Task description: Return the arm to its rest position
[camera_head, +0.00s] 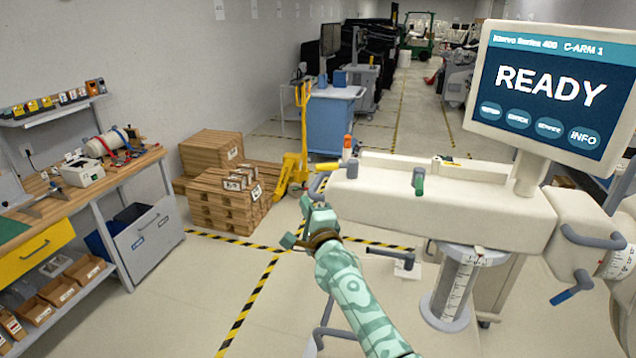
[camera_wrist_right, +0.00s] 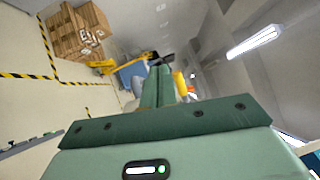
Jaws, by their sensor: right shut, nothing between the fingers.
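My right arm (camera_head: 352,290) reaches up from the bottom middle of the head view, green with a pale pattern. My right gripper (camera_head: 308,205) is at its far end, in front of the white C-arm machine's left end. In the right wrist view its two fingers (camera_wrist_right: 158,88) lie together, shut with nothing between them. The C-arm machine (camera_head: 455,208) fills the right of the head view, with a screen (camera_head: 553,88) reading READY. I cannot tell the exact gap between gripper and machine. My left gripper is not in view.
A workbench (camera_head: 128,178) with tools stands at the left. A blue cart (camera_head: 332,120) is farther back. The floor (camera_head: 190,300) between bench and arm is clear.

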